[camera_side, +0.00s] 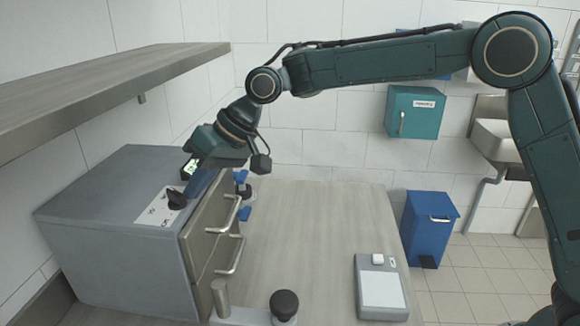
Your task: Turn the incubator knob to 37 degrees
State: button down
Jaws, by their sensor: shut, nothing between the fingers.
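The incubator (110,215) is a grey box at the left of the side view, with drawer-like fronts and bar handles on its right face. Its black knob (176,199) sits on a white marked plate (155,207) on the top. I cannot tell whether the fingers touch the knob. The knob's setting cannot be read.
A shelf (100,85) overhangs the incubator at the upper left. A scale-like device (381,287) and a black-topped object (284,304) stand on the bench (320,230). Small blue and black items lie behind the handles. The bench middle is clear. A blue bin (430,228) stands beyond.

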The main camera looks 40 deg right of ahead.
aim_at(183, 201)
jog(key=shift+s+a+m+t+h, duration=0.2)
jog(key=shift+s+m+t+h, duration=0.25)
jog(key=shift+m, duration=0.35)
jog(key=m, duration=0.1)
jog(key=a+m+t+h, duration=0.1)
jog(key=m, duration=0.1)
jog(key=shift+s+t, duration=0.25)
jog(key=shift+s, duration=0.1)
jog(key=m+h, duration=0.1)
jog(key=a+m+t+h, duration=0.1)
jog(key=m, duration=0.1)
jog(key=m+h, duration=0.1)
jog(key=m, duration=0.1)
jog(key=shift+s+a, duration=0.15)
jog(key=shift+s, duration=0.2)
jog(key=shift+a, duration=0.15)
jog(key=shift+w, duration=0.15)
dwell(0.3)
